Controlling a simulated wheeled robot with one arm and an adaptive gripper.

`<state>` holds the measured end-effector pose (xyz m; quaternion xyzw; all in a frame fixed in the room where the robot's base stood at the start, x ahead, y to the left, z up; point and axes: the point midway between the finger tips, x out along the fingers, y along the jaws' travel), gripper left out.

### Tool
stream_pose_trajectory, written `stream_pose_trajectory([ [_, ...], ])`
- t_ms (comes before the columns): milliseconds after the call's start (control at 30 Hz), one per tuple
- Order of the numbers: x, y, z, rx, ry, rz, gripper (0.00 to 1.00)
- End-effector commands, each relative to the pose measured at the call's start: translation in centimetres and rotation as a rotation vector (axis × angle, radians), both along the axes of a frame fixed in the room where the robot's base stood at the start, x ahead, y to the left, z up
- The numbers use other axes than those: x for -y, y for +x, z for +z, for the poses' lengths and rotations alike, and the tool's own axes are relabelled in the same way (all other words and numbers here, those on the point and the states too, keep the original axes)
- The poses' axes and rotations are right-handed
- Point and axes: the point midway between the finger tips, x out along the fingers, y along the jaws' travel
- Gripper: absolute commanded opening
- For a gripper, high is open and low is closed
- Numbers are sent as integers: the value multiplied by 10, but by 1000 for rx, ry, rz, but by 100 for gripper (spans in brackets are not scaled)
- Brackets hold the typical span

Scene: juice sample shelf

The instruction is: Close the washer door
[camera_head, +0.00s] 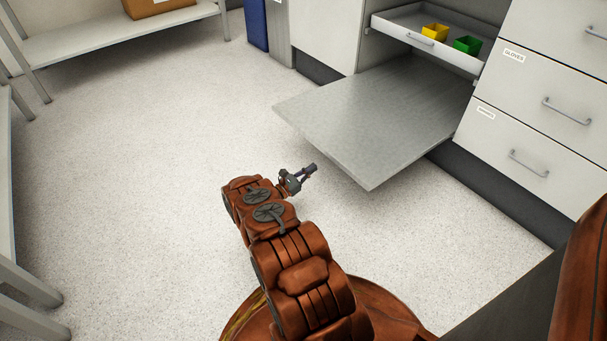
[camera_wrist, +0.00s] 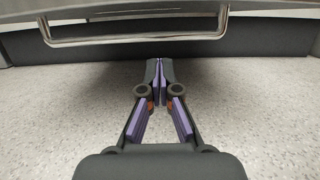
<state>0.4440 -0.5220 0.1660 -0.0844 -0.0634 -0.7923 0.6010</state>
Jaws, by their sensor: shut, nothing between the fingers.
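The washer door (camera_head: 375,118) is a flat grey panel, folded down and lying about level out over the floor in the head view. My gripper (camera_head: 312,168) is low, in front of and to the left of the door's near corner, apart from its edge as far as I can tell. In the wrist view my gripper (camera_wrist: 161,64) has its fingertips together with nothing between them. Above them in that view hangs a metal bar handle (camera_wrist: 135,36) under a grey panel, likely the door's underside. The fingertips appear below the handle; contact cannot be told.
An open drawer (camera_head: 400,32) with a yellow bin (camera_head: 434,32) and a green bin (camera_head: 467,46) sits above the door. Closed drawers (camera_head: 545,100) stand to the right. A shelf (camera_head: 110,35) with a cardboard box (camera_head: 155,7) is at the back left. The floor (camera_head: 130,170) at left is clear.

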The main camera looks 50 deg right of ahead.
Motion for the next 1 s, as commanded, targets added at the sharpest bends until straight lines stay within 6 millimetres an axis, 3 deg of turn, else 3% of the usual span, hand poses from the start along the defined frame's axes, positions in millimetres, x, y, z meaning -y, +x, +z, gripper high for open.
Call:
stream_pose_trajectory([
  [233,42,-12,10,3,-2,-2,0],
  [1000,40,-10,47,2,1,1,0],
])
